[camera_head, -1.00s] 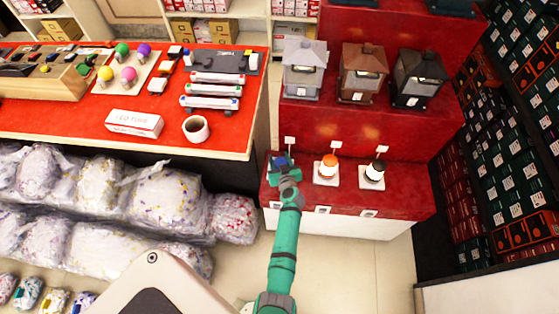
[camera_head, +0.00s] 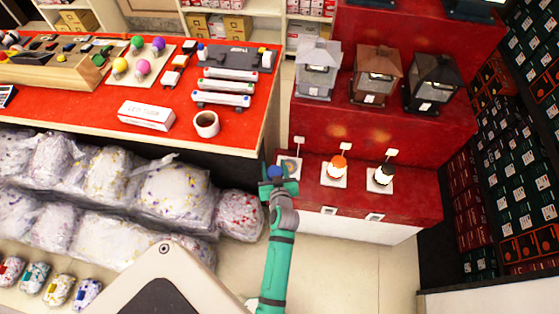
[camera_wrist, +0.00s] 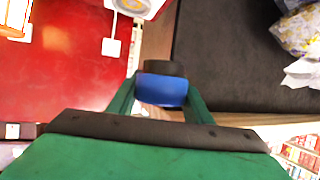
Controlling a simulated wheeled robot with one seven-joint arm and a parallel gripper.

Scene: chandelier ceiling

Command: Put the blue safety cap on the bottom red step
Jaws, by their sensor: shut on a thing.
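A blue safety cap (camera_wrist: 162,90) with a dark top is held between my gripper's fingers in the wrist view. In the head view the blue cap (camera_head: 275,172) shows at the end of my arm. My gripper (camera_head: 279,186) is shut on it, just off the left end of the bottom red step (camera_head: 315,190). The wrist view shows the cap beside the step's edge, over a dark surface, with the red step (camera_wrist: 60,75) to the left. The cap's height relative to the step is hard to tell.
On the bottom step stand an orange-topped item (camera_head: 337,168) and a black-topped item (camera_head: 382,175) on white plates. Lanterns (camera_head: 375,72) stand on the step above. Plastic-wrapped bags (camera_head: 240,213) lie left of my gripper.

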